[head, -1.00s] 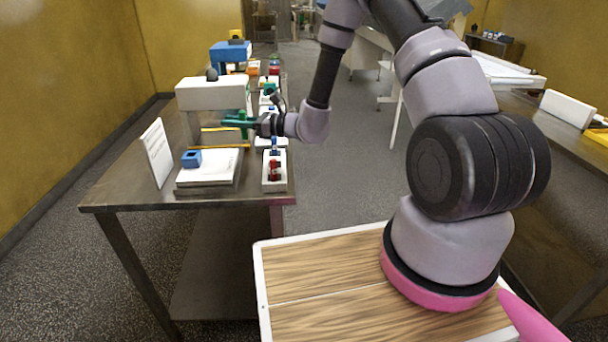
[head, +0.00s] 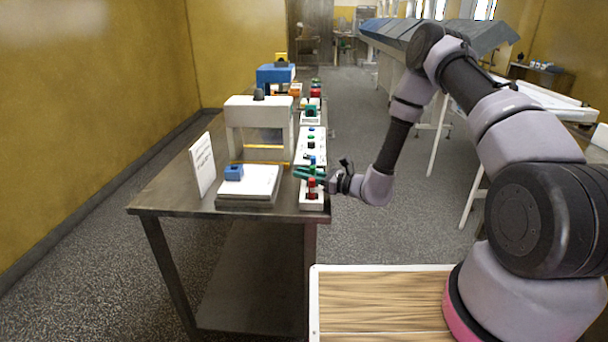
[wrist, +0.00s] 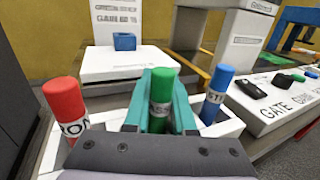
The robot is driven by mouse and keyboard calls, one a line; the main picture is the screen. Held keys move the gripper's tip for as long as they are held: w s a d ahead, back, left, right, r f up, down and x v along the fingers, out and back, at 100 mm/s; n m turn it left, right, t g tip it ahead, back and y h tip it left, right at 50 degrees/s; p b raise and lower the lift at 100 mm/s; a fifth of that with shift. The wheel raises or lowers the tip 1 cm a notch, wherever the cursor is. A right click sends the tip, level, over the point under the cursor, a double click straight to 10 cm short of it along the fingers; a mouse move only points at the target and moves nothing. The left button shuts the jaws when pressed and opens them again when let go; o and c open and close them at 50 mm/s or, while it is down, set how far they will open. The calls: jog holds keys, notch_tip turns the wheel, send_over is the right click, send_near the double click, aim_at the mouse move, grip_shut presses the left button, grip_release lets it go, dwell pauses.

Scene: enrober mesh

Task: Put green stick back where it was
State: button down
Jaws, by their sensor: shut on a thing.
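My gripper (wrist: 160,76) has teal fingers shut on the green stick (wrist: 163,92), which stands upright between them in the wrist view. They are over the white holder (wrist: 226,128) at the table's near right corner. A red stick (wrist: 66,108) stands at the holder's left and a blue stick (wrist: 217,93) at its right, with the green stick between them. The stick's lower end is hidden by my gripper, so I cannot tell whether it is seated. In the head view my gripper (head: 309,173) is just beyond the red stick (head: 312,188).
A white block with a blue cube (head: 234,172) on it lies left of the holder. A white arch-shaped frame (head: 259,112) stands behind it, and a white sign (head: 202,164) at the left. More white holders line the table's right edge. The aisle right of the table is open.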

jog(key=c, duration=0.8)
grip_release()
jog(key=shift+f, duration=0.1)
jog(key=shift+o, duration=0.2)
